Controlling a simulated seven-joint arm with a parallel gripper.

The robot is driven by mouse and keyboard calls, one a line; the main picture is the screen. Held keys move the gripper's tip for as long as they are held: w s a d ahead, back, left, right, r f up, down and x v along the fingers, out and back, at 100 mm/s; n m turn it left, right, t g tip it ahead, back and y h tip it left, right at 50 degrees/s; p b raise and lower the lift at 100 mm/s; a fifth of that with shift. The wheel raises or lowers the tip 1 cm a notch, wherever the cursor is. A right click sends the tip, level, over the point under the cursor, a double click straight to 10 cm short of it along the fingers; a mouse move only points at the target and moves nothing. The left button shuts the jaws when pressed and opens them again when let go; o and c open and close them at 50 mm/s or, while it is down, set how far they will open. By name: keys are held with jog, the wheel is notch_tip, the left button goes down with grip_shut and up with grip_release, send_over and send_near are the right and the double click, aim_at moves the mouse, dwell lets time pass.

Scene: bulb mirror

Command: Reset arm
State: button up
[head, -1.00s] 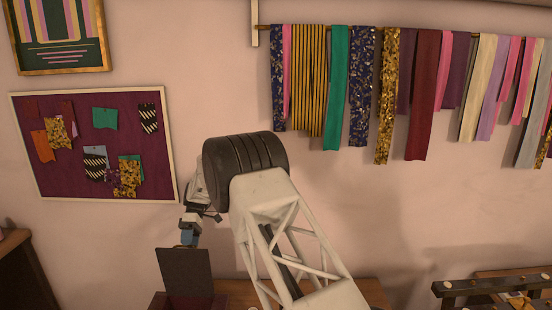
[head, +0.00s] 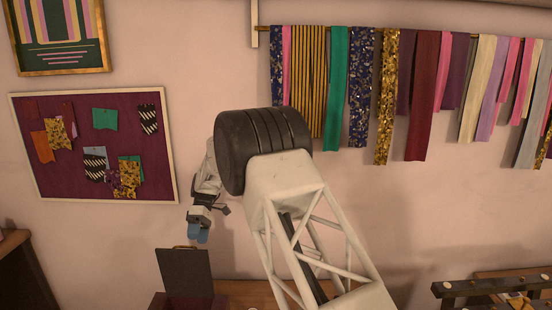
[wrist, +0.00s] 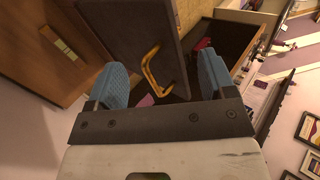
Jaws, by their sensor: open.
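My gripper (head: 198,236) hangs in front of the pink wall, left of my arm's dark elbow, above a dark upright panel (head: 184,272). Beyond the fingers, the wrist view shows the dark panel (wrist: 115,28) with a curved yellow handle (wrist: 151,70). The panel seems to stand up from an open dark box (wrist: 232,42). Small pink and red things lie in or by the box, too small to name.
A pinboard (head: 60,190) with fabric scraps hangs on the wall at left. Fabric strips (head: 337,90) hang from a rail (head: 262,27) at upper right. A dark rack (head: 480,285) stands at lower right. The wall space around my gripper is clear.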

jog(key=s+d+r+m+t, duration=0.2)
jog(key=s+d+r+m, duration=0.1)
jog(key=s+d+r, duration=0.5)
jog(key=s+d+r+m+t, duration=0.2)
jog(key=s+d+r, duration=0.3)
jog(key=d, duration=0.5)
jog(key=s+d+r+m+t, duration=0.2)
jog(key=s+d+r+m, duration=0.15)
jog(key=d+r, duration=0.45)
jog(key=s+d+f+m+t, duration=0.1)
jog(key=s+d+m+t, duration=0.1)
jog(key=s+d, duration=0.4)
jog(key=s+d+m+t, duration=0.2)
jog(key=s+d, duration=0.5)
jog(key=s, duration=0.8)
jog(key=s+d+f+m+t, duration=0.1)
jog(key=s+d+m, duration=0.3)
jog(key=s, duration=0.7)
jog(key=shift+d+f+t, duration=0.35)
jog(key=shift+d+t, duration=0.15)
jog(key=shift+d, duration=0.65)
